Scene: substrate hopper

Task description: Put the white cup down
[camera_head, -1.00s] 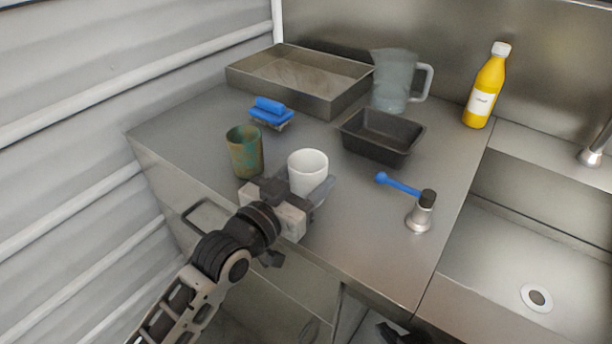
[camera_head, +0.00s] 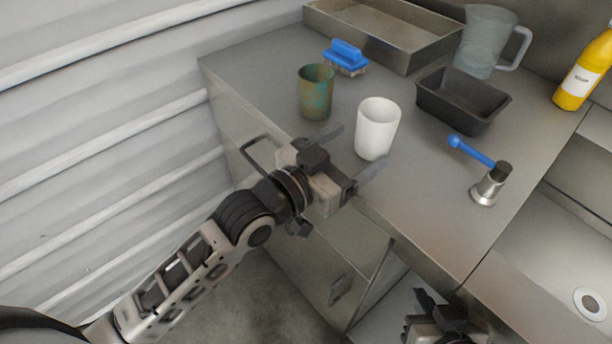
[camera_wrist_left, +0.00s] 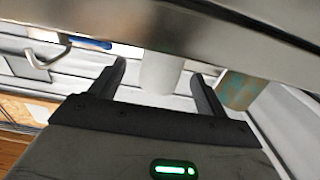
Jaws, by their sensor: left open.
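The white cup (camera_head: 377,130) stands upright on the steel counter (camera_head: 405,185) near its front edge. My left gripper (camera_head: 357,151) is open just in front of the cup, with its fingers pointing toward it. In the left wrist view the cup (camera_wrist_left: 160,74) shows beyond and between the two spread fingers (camera_wrist_left: 158,80), with a gap on each side. My right gripper (camera_head: 432,318) shows at the bottom of the head view, low below the counter front; its jaws are unclear.
A green-brown cup (camera_head: 316,92) stands left of the white cup. Behind are a blue brush (camera_head: 346,55), a steel tray (camera_head: 425,57), a dark pan (camera_head: 455,112), a clear jug (camera_head: 484,45) and a yellow bottle (camera_head: 584,75).

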